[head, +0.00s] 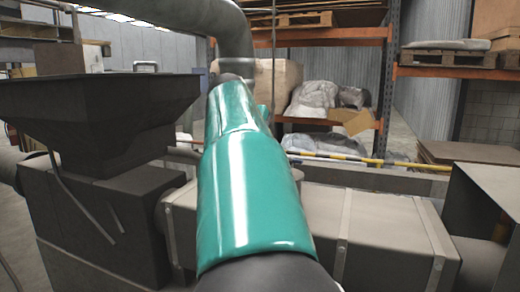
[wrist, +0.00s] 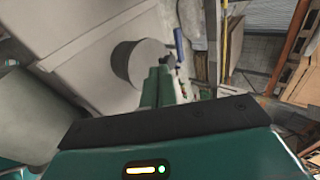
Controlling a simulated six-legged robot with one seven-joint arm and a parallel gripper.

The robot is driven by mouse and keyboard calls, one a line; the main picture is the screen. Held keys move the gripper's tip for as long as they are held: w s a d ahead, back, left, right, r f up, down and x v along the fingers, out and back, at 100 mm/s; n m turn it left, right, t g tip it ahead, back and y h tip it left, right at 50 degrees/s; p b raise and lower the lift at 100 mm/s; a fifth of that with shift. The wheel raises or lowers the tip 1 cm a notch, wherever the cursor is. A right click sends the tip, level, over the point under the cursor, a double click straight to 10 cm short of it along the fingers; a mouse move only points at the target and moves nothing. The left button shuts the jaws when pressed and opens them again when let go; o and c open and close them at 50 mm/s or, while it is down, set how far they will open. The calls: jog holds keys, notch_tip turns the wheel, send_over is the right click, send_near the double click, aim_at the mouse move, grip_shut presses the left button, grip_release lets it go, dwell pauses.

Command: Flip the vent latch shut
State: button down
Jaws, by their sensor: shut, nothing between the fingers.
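In the wrist view my gripper (wrist: 163,78) shows as teal fingers reaching away from the camera, shut and empty. Just left of the fingers is a short grey cylinder (wrist: 150,62) with a dark side, standing on a pale surface. A small blue piece (wrist: 178,44) shows just past the fingertips; it may be the vent latch handle, but it is too small to be sure. I cannot tell whether the fingers touch it or what position it is in. In the head view my teal arm hides my gripper, and I cannot make out the latch.
A dark hopper (head: 105,115) stands at the left on a block-like housing. A long grey machine barrel (head: 385,235) with metal bands runs to the right behind my arm. Orange shelving (head: 388,90) and a yellow-and-black bar (head: 400,163) are farther back.

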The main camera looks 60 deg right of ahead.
jog(key=x, duration=0.8)
jog(key=shift+d+f, duration=0.1)
jog(key=shift+f, duration=0.05)
jog(key=d, duration=0.2)
jog(key=shift+w+d, duration=0.1)
jog(key=shift+d, duration=0.25)
jog(key=shift+w+d, duration=0.1)
jog(key=shift+d, duration=0.45)
jog(key=shift+w+d+m+g, duration=0.2)
jog(key=shift+w+m+g, duration=0.1)
jog(key=shift+m+g, duration=0.35)
jog(key=shift+w+d, duration=0.4)
jog(key=shift+d, duration=0.05)
jog(key=shift+w+d, duration=0.15)
